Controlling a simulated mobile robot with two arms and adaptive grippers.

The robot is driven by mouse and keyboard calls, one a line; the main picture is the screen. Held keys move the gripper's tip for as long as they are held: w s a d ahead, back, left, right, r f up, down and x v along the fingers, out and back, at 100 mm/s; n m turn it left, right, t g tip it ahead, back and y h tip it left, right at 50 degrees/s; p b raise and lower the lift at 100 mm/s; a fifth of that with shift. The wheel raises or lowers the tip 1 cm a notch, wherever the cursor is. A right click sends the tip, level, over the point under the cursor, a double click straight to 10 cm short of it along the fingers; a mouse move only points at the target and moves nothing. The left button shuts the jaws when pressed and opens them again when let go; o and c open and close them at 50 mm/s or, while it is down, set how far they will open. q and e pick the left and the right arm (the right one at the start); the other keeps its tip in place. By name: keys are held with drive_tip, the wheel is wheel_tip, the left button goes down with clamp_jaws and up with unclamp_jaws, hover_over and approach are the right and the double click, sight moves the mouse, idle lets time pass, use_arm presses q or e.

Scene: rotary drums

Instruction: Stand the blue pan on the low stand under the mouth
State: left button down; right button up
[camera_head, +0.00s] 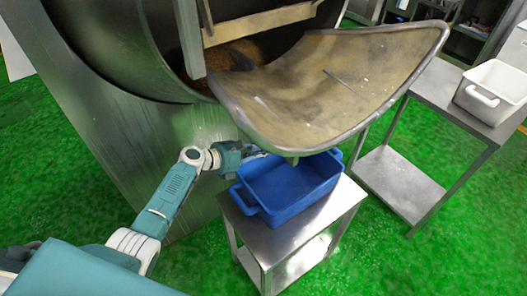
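The blue pan (292,203) stands upright on the low metal stand (338,208), under the front lip of the drum's mouth (335,85). The lip hides part of the pan's far side. The pan has handles at its left and right ends. My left gripper (256,152) is at the pan's far left rim, just below the lip. Its fingers are small and partly hidden, so I cannot tell whether they are open or touch the pan. My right gripper is not in view.
The large metal drum housing (130,125) fills the upper left, with brown material (240,52) inside. A metal table (437,92) with a white pan (492,93) stands at the right. The green floor (400,262) is clear at the lower right.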

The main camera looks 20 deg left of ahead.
use_arm(q)
drive_tip(key=shift+f, duration=0.1)
idle(0.5)
drive_tip(key=c, duration=1.8)
unclamp_jaws()
drive_tip(key=shift+r+p, duration=2.45)
drive_tip(key=shift+p, duration=0.05)
drive_tip(key=shift+s+d+p, duration=1.9)
drive_tip(key=shift+s+d, duration=1.2)
drive_tip(key=shift+d, duration=0.85)
drive_tip(key=shift+s+d+p, duration=1.9)
drive_tip(key=shift+s+d, duration=1.2)
drive_tip(key=shift+d, duration=0.9)
drive_tip(key=shift+s+d+p, duration=1.9)
drive_tip(key=shift+s+d, duration=1.2)
drive_tip(key=shift+d, duration=0.85)
